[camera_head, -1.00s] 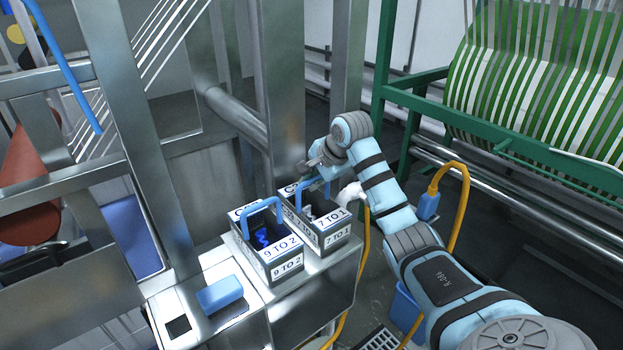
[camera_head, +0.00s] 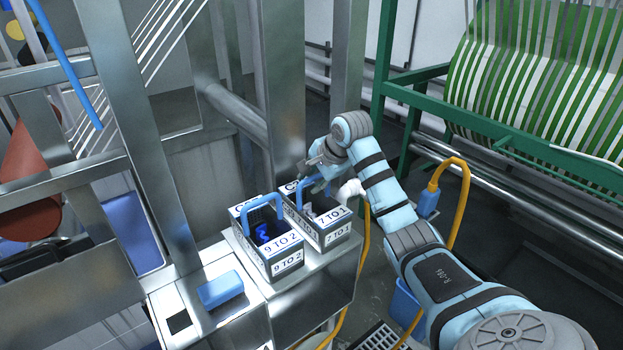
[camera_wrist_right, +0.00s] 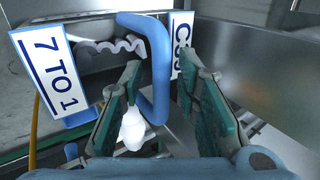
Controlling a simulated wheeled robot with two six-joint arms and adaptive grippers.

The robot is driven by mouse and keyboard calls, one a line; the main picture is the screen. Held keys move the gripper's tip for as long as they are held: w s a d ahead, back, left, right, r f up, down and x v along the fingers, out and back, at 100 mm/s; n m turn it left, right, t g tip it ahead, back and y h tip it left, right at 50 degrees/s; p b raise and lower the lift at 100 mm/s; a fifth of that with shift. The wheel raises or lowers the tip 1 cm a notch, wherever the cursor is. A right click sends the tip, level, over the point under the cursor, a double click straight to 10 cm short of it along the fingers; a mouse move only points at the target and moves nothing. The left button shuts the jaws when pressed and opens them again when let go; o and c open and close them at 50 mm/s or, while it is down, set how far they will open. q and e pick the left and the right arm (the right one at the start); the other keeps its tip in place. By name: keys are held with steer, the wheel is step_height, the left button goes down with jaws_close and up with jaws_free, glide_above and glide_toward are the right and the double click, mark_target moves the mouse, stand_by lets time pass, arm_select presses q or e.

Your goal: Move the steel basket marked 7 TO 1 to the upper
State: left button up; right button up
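The steel basket marked 7 TO 1 (camera_head: 333,231) stands upright on a steel stand, right beside the basket marked 9 TO 2 (camera_head: 284,259). Both have blue loop handles. My right gripper (camera_head: 316,176) is at the handle of the 7 TO 1 basket. In the right wrist view, its two green-padded fingers (camera_wrist_right: 162,85) are apart on either side of the blue handle (camera_wrist_right: 158,65), with gaps showing. The 7 TO 1 label (camera_wrist_right: 49,72) shows at left there. The basket's far part is hidden by the gripper. My left gripper is not in view.
The stand's top (camera_head: 312,273) holds both baskets, with little room between them. A blue block (camera_head: 220,289) lies on the lower ledge. Steel posts (camera_head: 273,90) rise behind the baskets. A green frame (camera_head: 386,60) and yellow hose (camera_head: 456,215) are to the right.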

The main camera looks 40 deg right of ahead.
steer(key=shift+r, duration=0.2)
steer(key=v, duration=1.1)
steer(key=shift+s+r, duration=0.2)
steer(key=shift+r, duration=0.05)
